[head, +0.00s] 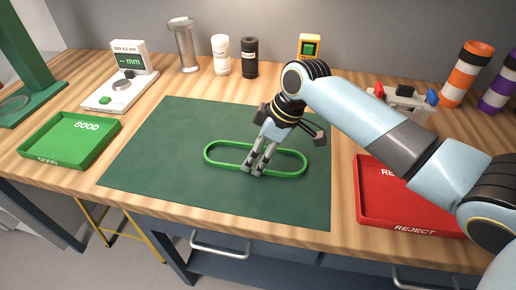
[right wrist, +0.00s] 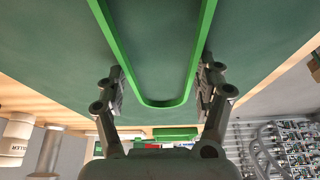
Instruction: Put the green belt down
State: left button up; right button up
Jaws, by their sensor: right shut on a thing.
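The green belt (head: 296,172) is a long oval loop over the dark green mat (head: 170,150). My right gripper (head: 254,169) points down at the middle of the loop. It is shut on the belt, with one finger against the outside of each long side. The right wrist view shows the belt's rounded end (right wrist: 164,104) between the two fingers (right wrist: 160,85). The belt lies level and close to the mat; I cannot tell whether it touches it. My left gripper is not in view.
A green GOOD tray (head: 72,158) is at the left, a red REJECT tray (head: 405,226) at the right. A gauge (head: 118,92), a metal cylinder (head: 183,45), white and black bottles (head: 221,55) and a yellow device (head: 309,44) line the back. The mat around the belt is clear.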

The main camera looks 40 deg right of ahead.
jog(key=o, duration=1.2)
jog(key=shift+c, duration=0.2)
jog(key=shift+r, duration=0.3)
jog(key=v, duration=1.2)
jog(key=shift+r, duration=0.3)
jog(key=shift+a+f, duration=0.1)
